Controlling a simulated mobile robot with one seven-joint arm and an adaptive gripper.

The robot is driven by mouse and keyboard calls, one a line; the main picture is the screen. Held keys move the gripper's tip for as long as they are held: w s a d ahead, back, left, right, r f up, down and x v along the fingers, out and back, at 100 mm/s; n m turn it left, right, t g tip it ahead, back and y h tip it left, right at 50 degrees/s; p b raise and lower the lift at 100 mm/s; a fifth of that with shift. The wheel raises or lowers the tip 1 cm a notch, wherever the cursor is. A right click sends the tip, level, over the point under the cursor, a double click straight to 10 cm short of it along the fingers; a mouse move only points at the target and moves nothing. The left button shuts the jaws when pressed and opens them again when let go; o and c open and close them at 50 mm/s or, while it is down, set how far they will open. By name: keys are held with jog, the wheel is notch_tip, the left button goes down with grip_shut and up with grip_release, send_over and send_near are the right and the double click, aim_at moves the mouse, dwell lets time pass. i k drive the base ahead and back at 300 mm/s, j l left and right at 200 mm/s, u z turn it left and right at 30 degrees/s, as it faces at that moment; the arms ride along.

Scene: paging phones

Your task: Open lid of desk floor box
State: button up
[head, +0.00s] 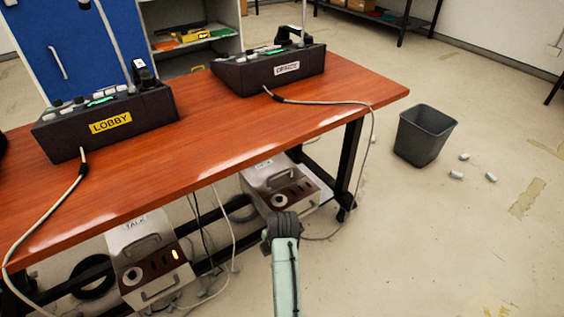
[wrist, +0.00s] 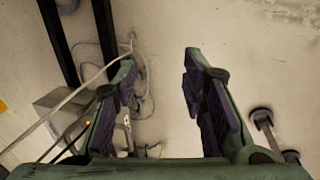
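No floor box lid can be clearly made out. Under the desk stand two pale boxes with handles on the floor: one labelled TALK (head: 132,238) with a lit yellow light, and another (head: 262,174) farther right, partly behind my arm. In the wrist view a grey box (wrist: 58,104) with a small orange light lies left of the fingers. My gripper (wrist: 158,66) is open and empty, its two fingers well apart above pale floor. In the head view my arm reaches from the bottom toward the right box; the fingers are hidden there.
The wooden desk (head: 225,145) carries the LOBBY phone unit (head: 62,140) and the OFFICE unit (head: 236,78). Cables (head: 215,285) run around its dark legs (head: 350,160). A grey bin (head: 424,135) stands at right beside several small white pieces. The right floor is mostly free.

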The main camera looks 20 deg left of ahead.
aim_at(263, 179)
jog(key=i+j, duration=0.2)
jog(key=i, duration=0.3)
jog(key=i+j, duration=0.2)
jog(key=i, duration=0.3)
jog(key=i+j, duration=0.2)
jog(key=i, duration=0.3)
